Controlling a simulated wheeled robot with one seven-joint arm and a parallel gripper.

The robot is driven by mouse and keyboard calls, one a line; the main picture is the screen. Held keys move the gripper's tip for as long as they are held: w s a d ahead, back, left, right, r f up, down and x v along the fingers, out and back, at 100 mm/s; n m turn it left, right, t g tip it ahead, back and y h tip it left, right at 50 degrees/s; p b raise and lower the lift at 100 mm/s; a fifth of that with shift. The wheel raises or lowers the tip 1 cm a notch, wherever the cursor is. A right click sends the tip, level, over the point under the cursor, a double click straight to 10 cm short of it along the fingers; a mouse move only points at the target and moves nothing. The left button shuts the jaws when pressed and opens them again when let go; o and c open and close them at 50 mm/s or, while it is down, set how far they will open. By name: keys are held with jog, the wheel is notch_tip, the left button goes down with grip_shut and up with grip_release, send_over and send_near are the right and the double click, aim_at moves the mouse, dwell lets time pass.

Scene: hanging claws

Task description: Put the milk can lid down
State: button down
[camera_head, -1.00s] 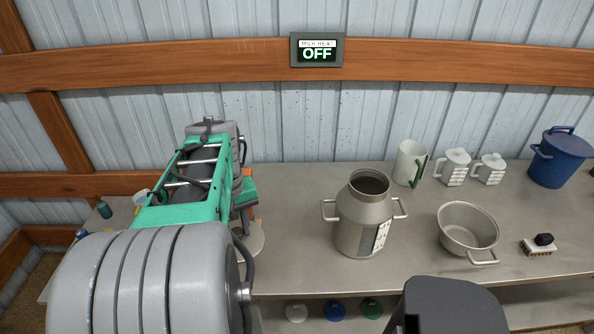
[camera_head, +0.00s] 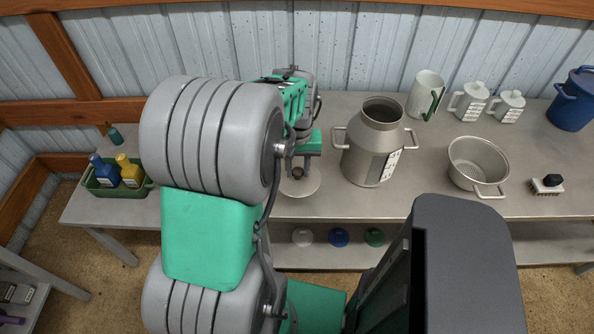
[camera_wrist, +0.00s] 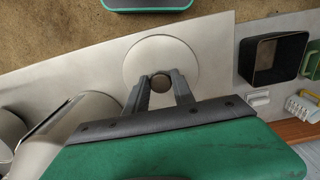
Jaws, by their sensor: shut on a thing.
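The milk can lid is a flat, pale metal disc (camera_head: 312,186) with a small dark round knob, left of the milk can in the head view. In the wrist view, the lid (camera_wrist: 160,52) is at the table's front edge. My gripper (camera_wrist: 161,86) is shut on the lid's knob, one finger on each side. In the head view my arm hides part of the lid. I cannot tell whether the lid touches the table. The grey milk can (camera_head: 366,160) stands upright with an open mouth and two side handles.
A metal strainer (camera_head: 480,157), white jugs (camera_head: 468,100) and a blue lidded pot (camera_head: 574,100) stand on the metal table to the right. A green crate with bottles (camera_head: 118,180) is at the left end. Coloured discs (camera_head: 339,237) lie on the lower shelf.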

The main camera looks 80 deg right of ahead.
jog(key=f, duration=0.1)
jog(key=w+d+f, duration=0.2)
jog(key=shift+d+f, duration=0.1)
jog(key=shift+f, duration=0.25)
jog(key=shift+w+f, duration=0.15)
jog(key=shift+f, duration=1.5)
jog(key=shift+f, duration=0.15)
jog(key=c, duration=1.1)
grip_release()
jog(key=shift+o, duration=0.2)
